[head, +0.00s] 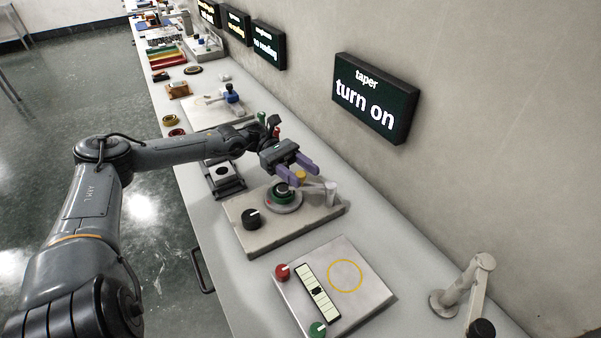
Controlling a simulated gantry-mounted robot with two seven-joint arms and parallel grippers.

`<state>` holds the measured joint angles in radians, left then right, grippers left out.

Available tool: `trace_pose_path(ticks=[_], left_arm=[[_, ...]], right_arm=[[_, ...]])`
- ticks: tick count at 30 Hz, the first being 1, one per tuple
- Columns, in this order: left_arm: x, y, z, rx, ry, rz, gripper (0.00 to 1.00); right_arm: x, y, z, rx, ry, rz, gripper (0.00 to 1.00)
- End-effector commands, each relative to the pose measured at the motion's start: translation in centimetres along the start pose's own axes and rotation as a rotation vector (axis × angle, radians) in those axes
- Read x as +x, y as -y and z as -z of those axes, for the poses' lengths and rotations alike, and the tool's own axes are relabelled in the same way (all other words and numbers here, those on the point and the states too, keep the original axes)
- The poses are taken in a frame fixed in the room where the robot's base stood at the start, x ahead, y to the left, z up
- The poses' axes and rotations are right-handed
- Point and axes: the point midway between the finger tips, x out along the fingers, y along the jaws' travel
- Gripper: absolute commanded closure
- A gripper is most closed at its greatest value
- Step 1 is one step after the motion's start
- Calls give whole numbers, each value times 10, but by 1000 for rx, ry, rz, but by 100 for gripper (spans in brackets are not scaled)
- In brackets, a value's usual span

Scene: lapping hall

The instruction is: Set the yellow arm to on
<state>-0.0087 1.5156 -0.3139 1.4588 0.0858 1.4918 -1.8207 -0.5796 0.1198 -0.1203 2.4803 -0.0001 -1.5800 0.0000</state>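A grey plate (268,238) on the bench carries a black knob (251,219), a round unit with a green ring (284,200), and a pale post with an arm (331,190). A small yellow piece (300,175), probably part of the yellow arm, shows above the round unit. My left gripper (311,175) is over this unit with its two purple fingers apart, the yellow piece showing between them. Whether they touch it I cannot tell. The gripper partly hides the yellow piece and what joins it to the post. My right gripper is not in view.
A wall display (373,98) reads "taper" and "turn on". A nearer plate (335,288) has red and green knobs and a yellow ring. A jointed pale stand (470,288) is at the lower right. More devices line the bench beyond my arm. The wall bounds the right side.

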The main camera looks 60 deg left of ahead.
Motion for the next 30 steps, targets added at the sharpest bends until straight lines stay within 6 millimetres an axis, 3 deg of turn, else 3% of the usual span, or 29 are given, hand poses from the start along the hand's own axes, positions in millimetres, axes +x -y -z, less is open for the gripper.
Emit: trace_pose_path(ticks=[8,13,22,30], left_arm=[[-7,0,3,-5,-1,-4,48],[-29,-1,3,-3,-1,-6,48],[-84,-1,5,4,0,-5,48],[-104,-1,1,1,0,-2,48]], right_arm=[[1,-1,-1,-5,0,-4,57],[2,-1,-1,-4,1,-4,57],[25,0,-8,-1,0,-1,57],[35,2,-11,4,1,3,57]])
